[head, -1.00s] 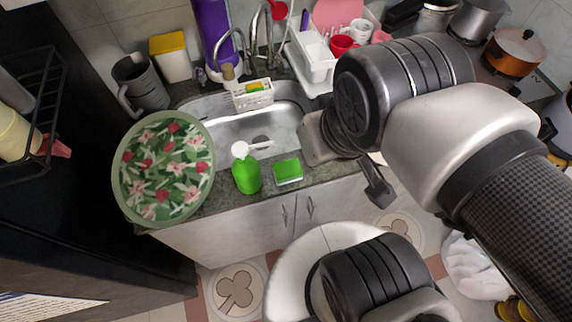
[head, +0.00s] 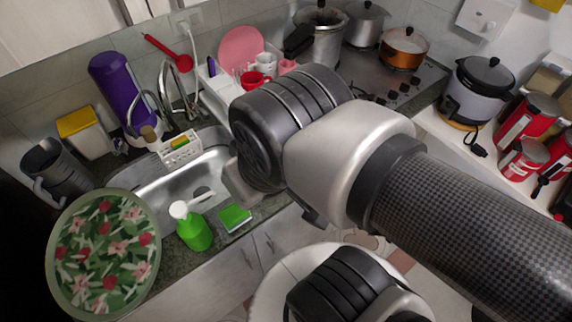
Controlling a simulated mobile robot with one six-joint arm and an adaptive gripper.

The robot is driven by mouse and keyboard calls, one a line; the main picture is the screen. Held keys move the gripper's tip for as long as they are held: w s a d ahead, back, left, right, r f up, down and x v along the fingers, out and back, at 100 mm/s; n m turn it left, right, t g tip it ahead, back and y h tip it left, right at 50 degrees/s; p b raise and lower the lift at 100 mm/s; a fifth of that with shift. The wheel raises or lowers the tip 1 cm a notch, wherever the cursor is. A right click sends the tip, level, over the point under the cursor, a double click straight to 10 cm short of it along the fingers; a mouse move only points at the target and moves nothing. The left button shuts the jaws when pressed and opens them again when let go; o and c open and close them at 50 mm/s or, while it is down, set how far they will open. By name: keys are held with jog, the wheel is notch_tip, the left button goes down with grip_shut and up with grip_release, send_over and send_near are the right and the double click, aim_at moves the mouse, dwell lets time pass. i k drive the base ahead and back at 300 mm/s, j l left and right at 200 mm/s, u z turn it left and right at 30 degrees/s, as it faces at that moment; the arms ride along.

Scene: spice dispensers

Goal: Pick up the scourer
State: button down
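A green scourer (head: 235,218) lies flat on the counter's front strip, just right of a green soap bottle with a white pump (head: 193,229). Another sponge, yellow and green (head: 181,142), sits in a white caddy (head: 180,154) at the back of the sink. My arm crosses the view from the right, with its wrist to the right of and above the scourer in the picture. Only a dark part of my gripper (head: 315,216) seems to show below the wrist. Its fingers are mostly hidden, so I cannot tell their opening. The scourer lies apart from it.
The sink (head: 160,200) lies behind the bottle and scourer. A large floral tray (head: 104,255) stands at left. A purple flask (head: 118,88) and faucet (head: 170,95) stand behind. Pots (head: 403,48) sit on the stove at right; a rice cooker (head: 478,95) is farther right.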

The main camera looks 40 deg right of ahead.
aim_at(232, 217)
jog(key=j+z, duration=0.4)
jog(key=k+j+z, duration=0.15)
jog(key=j+z, duration=0.3)
jog(key=k+j+z, duration=0.15)
jog(key=j+z, duration=0.25)
jog(key=j, duration=0.1)
